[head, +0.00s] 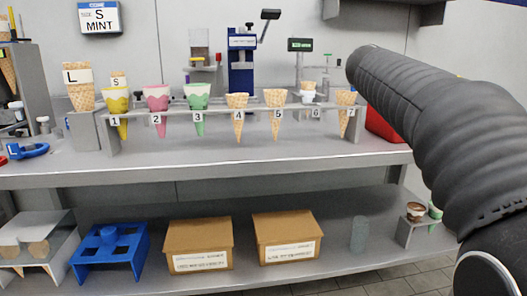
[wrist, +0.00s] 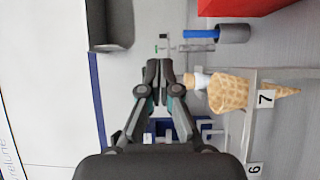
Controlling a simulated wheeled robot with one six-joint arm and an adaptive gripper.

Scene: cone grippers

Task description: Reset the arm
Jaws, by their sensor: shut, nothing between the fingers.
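My black, ribbed arm (head: 420,110) reaches in from the right in the head view and covers part of the bench; my gripper does not show there. In the wrist view my gripper (wrist: 159,80) has its fingertips together and nothing between them. A waffle cone (wrist: 230,92) in slot 7 is just right of the fingers in that view; I cannot tell the depth gap. The same cone (head: 345,112) stands in the rack in the head view. The grey rack (head: 290,137) holds cones in numbered slots, with yellow (head: 116,103), pink (head: 157,100) and green (head: 196,101) ones at left.
A large cone marked L (head: 78,97) stands left of the rack. A blue press (head: 241,60) stands behind it. A red box (head: 382,124) is near my arm. Below are a blue holder (head: 108,250) and two cardboard boxes (head: 198,245) (head: 285,238). The bench front is mostly clear.

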